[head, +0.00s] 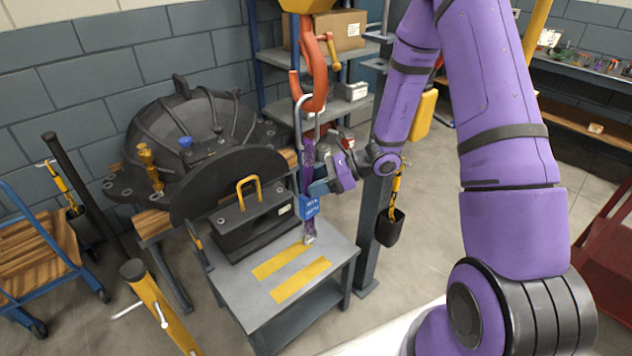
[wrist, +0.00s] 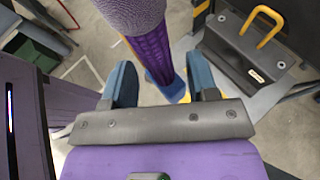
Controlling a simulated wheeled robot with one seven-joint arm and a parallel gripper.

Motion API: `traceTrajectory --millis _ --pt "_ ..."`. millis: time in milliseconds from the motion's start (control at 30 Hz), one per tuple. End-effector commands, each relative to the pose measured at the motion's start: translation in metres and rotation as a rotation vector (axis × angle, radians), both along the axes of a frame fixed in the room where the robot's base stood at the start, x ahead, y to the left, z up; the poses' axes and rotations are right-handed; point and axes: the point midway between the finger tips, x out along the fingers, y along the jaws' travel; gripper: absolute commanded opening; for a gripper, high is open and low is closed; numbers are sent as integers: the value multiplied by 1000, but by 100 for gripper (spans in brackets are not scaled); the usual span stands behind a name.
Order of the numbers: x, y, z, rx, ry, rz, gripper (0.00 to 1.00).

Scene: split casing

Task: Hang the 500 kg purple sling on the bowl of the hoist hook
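The orange hoist hook (head: 318,75) hangs at the centre of the head view. The purple sling (head: 308,165) hangs upright below it, with a blue tag (head: 308,207) and a grey lower end near the bench top. Its grey upper eye (head: 298,118) loops up at the hook's bowl; whether its weight rests in the bowl I cannot tell. My gripper (head: 316,188) is beside the sling, just above the tag. In the wrist view my gripper (wrist: 160,72) has its blue fingers apart, with the sling (wrist: 150,52) between them and gaps visible.
A grey bench (head: 325,255) with yellow stripes stands below the sling. A black block with a yellow handle (head: 247,215) sits on it, left of the sling. A dark casing (head: 195,135) stands behind left. A grey post (head: 372,230) stands close right. Shelves (head: 272,62) are behind.

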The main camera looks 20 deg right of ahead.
Motion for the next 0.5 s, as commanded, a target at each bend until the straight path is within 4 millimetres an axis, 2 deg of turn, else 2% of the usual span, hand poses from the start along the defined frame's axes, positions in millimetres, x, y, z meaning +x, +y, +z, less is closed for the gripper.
traceTrajectory --millis 333,500 --pt "-1 -3 1 -1 1 -1 56" --pt "-6 -21 9 -2 -1 -5 56"
